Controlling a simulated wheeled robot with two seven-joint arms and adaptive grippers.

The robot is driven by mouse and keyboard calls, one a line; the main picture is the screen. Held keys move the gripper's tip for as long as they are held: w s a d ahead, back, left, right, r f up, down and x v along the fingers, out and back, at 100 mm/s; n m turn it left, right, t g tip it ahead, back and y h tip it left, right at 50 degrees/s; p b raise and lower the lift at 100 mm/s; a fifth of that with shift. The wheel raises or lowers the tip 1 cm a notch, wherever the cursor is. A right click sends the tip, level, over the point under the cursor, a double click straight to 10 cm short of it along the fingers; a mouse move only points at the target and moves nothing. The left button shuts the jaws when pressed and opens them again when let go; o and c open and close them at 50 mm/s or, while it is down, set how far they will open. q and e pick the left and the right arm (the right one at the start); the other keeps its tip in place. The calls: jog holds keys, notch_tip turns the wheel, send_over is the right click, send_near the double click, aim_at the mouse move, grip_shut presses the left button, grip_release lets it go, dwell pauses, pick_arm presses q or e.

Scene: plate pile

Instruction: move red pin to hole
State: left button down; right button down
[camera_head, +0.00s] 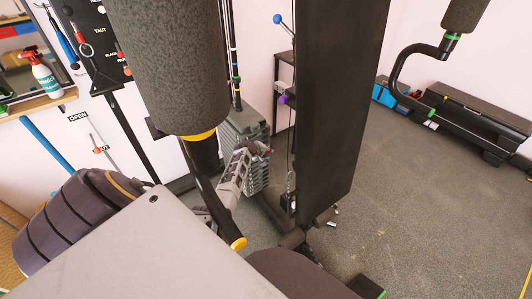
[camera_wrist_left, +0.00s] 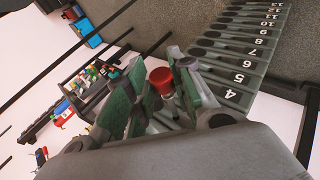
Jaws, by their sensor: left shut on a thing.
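The red pin (camera_wrist_left: 160,76) has a round red head and shows between the green-padded fingers of my left gripper (camera_wrist_left: 155,92) in the left wrist view. The gripper is shut on it. The grey weight plates (camera_wrist_left: 247,57) carry white numbers, with 4 nearest the gripper. In the head view my left gripper (camera_head: 254,149) is at the upper part of the plate stack (camera_head: 257,180), and the pin is not visible there. The holes are hidden or too small to make out, and I cannot tell whether the pin's shaft is in one. My right gripper is not in view.
A broad black upright (camera_head: 320,90) stands just right of the stack. A dark padded roller (camera_head: 168,65) hangs in front of it. A spray bottle (camera_head: 46,75) stands on a shelf at left. Open grey floor (camera_head: 425,200) lies to the right.

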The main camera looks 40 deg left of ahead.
pick_arm(q)
jog(key=shift+w+a+r, duration=0.25)
jog(key=shift+a+r, duration=0.05)
jog(key=shift+r, duration=0.1)
jog(key=shift+a+r, duration=0.1)
jog(key=shift+a, duration=0.15)
dwell(0.4)
jog(key=shift+w+a+r+b, duration=0.15)
jog(key=shift+w+a+b, duration=0.05)
jog(key=shift+a+b, duration=0.5)
dwell(0.8)
jog(key=shift+w+a+f+b, duration=0.1)
jog(key=shift+w+a+b, duration=0.1)
jog(key=shift+a+b, duration=0.4)
jog(key=shift+w+a+f+b, duration=0.1)
jog(key=shift+w+a+b, duration=0.2)
jog(key=shift+a, duration=0.4)
jog(key=shift+w+a+f+b, duration=0.1)
jog(key=shift+w+a+b, duration=0.05)
jog(key=shift+a+b, duration=0.45)
dwell(0.9)
jog(key=c, duration=1.2)
grip_release()
jog(key=shift+c, duration=0.2)
jog(key=shift+o, duration=0.5)
jog(key=shift+s+d+f, duration=0.1)
jog(key=shift+s+f, duration=0.05)
jog(key=shift+s, duration=0.05)
